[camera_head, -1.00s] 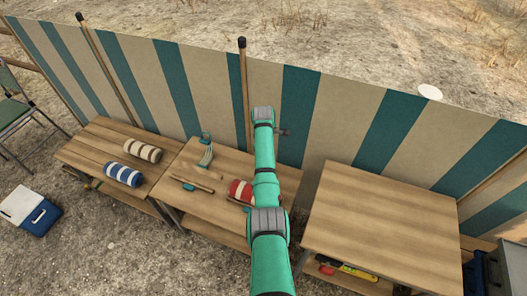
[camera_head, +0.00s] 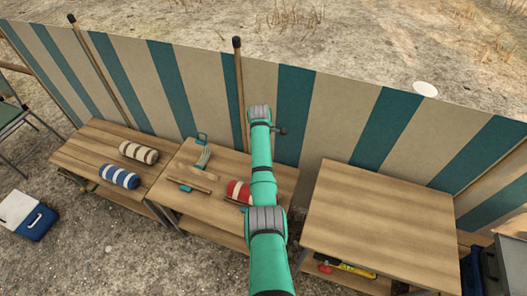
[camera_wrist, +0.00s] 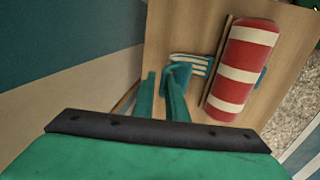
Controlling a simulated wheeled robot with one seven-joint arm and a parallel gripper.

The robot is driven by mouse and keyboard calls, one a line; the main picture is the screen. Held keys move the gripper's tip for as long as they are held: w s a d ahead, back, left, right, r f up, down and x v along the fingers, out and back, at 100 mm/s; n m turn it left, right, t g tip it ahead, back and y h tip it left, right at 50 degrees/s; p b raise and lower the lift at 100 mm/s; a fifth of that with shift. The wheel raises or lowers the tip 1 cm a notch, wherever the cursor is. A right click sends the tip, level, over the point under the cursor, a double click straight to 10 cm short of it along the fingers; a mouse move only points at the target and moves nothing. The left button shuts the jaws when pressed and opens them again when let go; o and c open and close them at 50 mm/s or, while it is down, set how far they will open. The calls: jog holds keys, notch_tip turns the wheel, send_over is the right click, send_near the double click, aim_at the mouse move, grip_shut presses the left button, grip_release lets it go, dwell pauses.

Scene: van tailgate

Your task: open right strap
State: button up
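A red-and-white striped roll (camera_head: 238,191) lies on the middle wooden table (camera_head: 232,165), partly hidden by my arm. In the wrist view the roll (camera_wrist: 242,70) is at the right, beside a thin wooden rod (camera_wrist: 216,75). A teal piece with pale strips (camera_wrist: 188,64), perhaps a strap, lies left of the roll, just beyond my fingers. Another teal bit (camera_wrist: 262,77) shows at the roll's right edge. I cannot tell which is the right strap. My gripper (camera_wrist: 160,85) shows two teal fingers apart, with nothing seen between them. It is hidden in the head view.
A teal-ended pale strip (camera_head: 203,156) and wooden rods (camera_head: 192,180) lie on the middle table. The left table holds cream (camera_head: 138,152) and blue (camera_head: 119,176) striped rolls. The right table (camera_head: 380,220) is bare on top. A striped screen (camera_head: 335,110) stands behind.

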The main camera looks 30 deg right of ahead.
jog(key=shift+s+a+f, duration=0.3)
jog(key=shift+a+f, duration=0.1)
jog(key=shift+f, duration=0.1)
notch_tip(320, 180, up, 12)
jog(key=shift+s+a+f, duration=0.15)
jog(key=shift+s+a, duration=0.1)
jog(key=shift+a, duration=0.1)
jog(key=shift+s+d, duration=0.15)
